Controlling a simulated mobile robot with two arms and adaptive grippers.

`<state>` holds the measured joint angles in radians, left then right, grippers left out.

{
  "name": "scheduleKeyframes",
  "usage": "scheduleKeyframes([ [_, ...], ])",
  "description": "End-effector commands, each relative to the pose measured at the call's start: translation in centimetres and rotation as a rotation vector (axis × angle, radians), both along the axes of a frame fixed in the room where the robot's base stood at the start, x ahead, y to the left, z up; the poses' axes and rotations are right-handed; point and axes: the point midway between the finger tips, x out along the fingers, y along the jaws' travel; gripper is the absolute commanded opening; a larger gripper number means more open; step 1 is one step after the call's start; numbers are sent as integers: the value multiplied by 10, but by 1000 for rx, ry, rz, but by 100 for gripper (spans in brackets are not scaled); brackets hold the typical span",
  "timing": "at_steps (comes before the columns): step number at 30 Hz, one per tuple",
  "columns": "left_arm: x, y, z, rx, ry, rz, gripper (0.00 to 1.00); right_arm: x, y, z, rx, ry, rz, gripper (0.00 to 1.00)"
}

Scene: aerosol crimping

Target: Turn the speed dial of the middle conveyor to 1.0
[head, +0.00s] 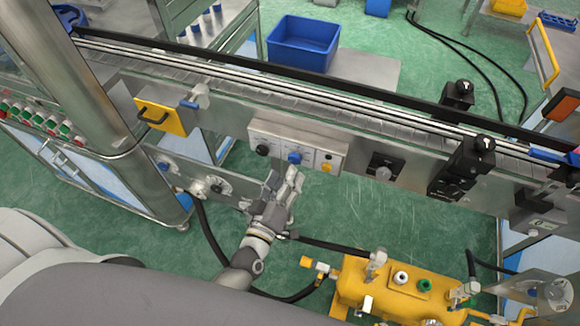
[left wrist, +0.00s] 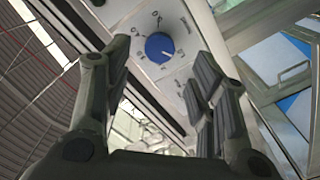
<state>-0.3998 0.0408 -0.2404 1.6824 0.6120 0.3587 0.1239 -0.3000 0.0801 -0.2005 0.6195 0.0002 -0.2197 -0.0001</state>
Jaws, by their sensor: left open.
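The blue speed dial (head: 295,158) sits in the middle of a light grey control panel (head: 313,146) on the conveyor's side. In the left wrist view the blue dial (left wrist: 160,47) has a printed scale around it and a small white mark. The scale's figures are too small to read surely. My left gripper (head: 284,176) is just below and in front of the dial. Its fingers (left wrist: 160,66) are open and empty, one on each side of the dial in the wrist picture, and appear apart from it. My right gripper is not in view.
A black knob (head: 262,150) and a yellow knob (head: 326,168) flank the dial. The conveyor (head: 330,95) runs above the panel. Yellow equipment (head: 390,290) stands lower right.

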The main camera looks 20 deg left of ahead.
Motion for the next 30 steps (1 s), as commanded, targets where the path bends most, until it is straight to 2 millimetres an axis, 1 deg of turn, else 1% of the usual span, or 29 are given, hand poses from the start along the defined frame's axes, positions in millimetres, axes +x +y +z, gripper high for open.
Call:
scheduleKeyframes([
  [1,-12,0,0,0,2,-1,53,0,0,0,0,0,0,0],
  [6,-42,2,0,0,2,-1,53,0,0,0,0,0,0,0],
  [9,-55,2,0,0,1,-1,53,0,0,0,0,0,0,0],
  [12,-63,2,0,0,-1,1,53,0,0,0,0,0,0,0],
  [17,-68,3,1,-1,-2,1,53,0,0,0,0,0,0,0],
  [30,-68,3,1,-1,-2,1,53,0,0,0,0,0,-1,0],
])
